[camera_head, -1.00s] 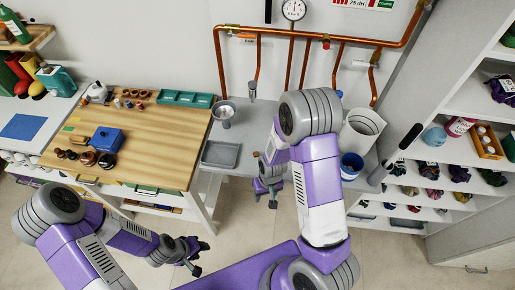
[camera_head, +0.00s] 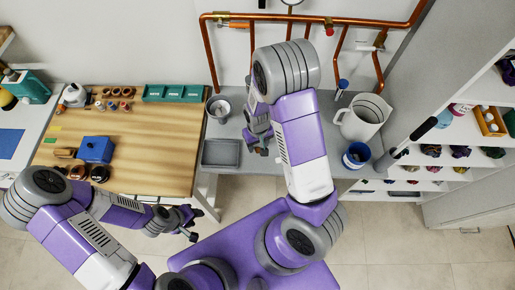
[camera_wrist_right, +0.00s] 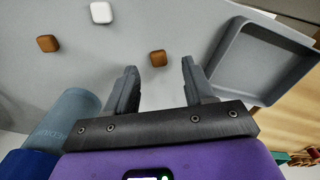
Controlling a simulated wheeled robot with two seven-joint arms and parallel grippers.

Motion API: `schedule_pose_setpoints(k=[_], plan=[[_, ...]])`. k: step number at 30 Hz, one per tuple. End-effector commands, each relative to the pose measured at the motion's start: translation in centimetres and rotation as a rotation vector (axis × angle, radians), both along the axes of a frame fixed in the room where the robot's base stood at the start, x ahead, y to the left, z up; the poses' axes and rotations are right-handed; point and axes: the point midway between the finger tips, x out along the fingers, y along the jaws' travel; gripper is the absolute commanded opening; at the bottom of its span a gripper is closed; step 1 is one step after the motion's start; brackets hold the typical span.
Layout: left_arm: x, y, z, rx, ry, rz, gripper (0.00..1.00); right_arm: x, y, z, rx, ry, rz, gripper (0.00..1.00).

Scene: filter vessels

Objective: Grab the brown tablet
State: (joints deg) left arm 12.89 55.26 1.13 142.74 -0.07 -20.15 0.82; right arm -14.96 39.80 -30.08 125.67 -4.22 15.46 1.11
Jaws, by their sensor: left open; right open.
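Two small brown tablets lie on the grey counter in the right wrist view. One brown tablet (camera_wrist_right: 158,58) is just ahead of the gap between my right fingertips. The other brown tablet (camera_wrist_right: 47,43) is further left, and a white tablet (camera_wrist_right: 101,12) lies beyond them. My right gripper (camera_wrist_right: 160,68) is open and empty, pointing at the counter. In the head view, my right gripper (camera_head: 262,146) is over the counter beside the grey tray, partly hidden by my arm. The tablets cannot be made out there. My left gripper (camera_head: 190,222) is open and empty in front of the wooden bench.
The grey tray (camera_head: 221,153), also in the right wrist view (camera_wrist_right: 228,46), is right of the near tablet there. A metal cup (camera_head: 218,108) stands behind it. A white pitcher (camera_head: 364,117) and blue container (camera_head: 355,155) stand at right. Copper pipes (camera_head: 225,20) run along the wall.

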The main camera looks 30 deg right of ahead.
Motion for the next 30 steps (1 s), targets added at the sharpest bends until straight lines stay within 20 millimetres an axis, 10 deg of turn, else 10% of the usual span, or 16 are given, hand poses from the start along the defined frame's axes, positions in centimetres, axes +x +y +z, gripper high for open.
schedule_pose_setpoints(k=[15,25,30], plan=[[0.0,0.0,-0.3,0.000,-0.001,0.000,0.43,-0.3,-0.2,-3.6,0.000,0.000,0.001,0.53],[0.0,0.0,-0.3,0.000,-0.001,0.000,0.43,-0.3,-0.2,-3.5,0.000,0.000,0.000,0.03],[0.0,0.0,-0.3,0.000,-0.001,0.000,0.43,-0.3,-0.2,-3.5,0.000,0.000,0.000,0.00]])
